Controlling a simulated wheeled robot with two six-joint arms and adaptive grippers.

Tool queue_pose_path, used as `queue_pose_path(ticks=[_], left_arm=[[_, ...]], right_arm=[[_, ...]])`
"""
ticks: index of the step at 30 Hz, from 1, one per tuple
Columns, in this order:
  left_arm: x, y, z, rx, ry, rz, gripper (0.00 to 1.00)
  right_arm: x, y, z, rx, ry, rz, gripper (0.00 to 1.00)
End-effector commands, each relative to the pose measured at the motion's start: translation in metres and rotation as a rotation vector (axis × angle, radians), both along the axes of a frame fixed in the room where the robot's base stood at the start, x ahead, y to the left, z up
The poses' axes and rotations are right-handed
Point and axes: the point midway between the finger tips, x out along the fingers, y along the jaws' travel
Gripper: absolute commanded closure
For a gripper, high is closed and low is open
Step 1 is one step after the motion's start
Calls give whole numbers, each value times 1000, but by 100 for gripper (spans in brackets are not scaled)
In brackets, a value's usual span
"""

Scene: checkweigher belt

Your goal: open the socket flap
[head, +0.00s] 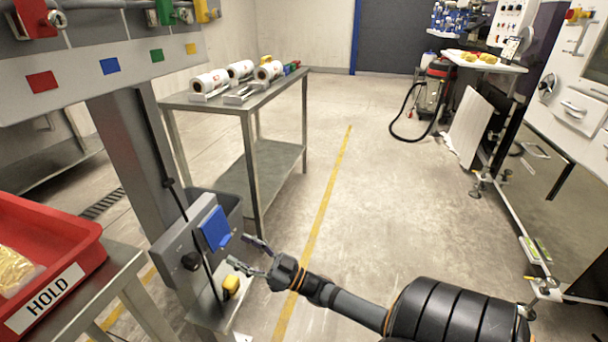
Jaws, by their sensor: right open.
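The blue socket flap (215,228) is on the face of a grey box (178,242) low on the grey post. It seems to lie down over the socket, and no socket opening shows. My right gripper (236,251) reaches in from the right with its fingers spread. It is empty, just below and to the right of the flap. I cannot tell whether a fingertip touches it. My left gripper is out of view.
A black knob (190,261) sits beside the flap, with a black cable running past it. A yellow item (231,285) rests on the small shelf (205,312) below. A red HOLD crate (62,240) stands at left, a steel table (215,108) behind.

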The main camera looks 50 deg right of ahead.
Motion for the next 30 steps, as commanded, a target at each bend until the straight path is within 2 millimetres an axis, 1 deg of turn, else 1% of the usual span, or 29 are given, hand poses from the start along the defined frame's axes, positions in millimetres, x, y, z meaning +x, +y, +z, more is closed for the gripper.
queue_pose_path(ticks=[1, 9, 10, 11, 16, 21, 25, 27, 30], left_arm=[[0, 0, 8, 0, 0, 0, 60], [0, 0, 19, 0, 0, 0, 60], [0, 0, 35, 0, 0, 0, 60], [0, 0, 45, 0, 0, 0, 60], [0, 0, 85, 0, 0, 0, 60], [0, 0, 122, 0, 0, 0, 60], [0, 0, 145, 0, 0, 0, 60], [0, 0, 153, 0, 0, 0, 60], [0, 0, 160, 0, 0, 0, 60]], right_arm=[[-10, -5, -1, -3, 6, 0, 40], [-63, -30, -26, -4, 7, -2, 40], [-61, -34, -17, -14, 30, -15, 40], [-60, -38, -16, -25, 59, -29, 40], [-60, -62, -28, -87, 215, -102, 40], [-68, -87, -40, -149, 366, -173, 40], [-77, -105, -49, -190, 463, -218, 40], [-82, -113, -53, -208, 503, -237, 40], [-87, -120, -59, -225, 544, -256, 40]])
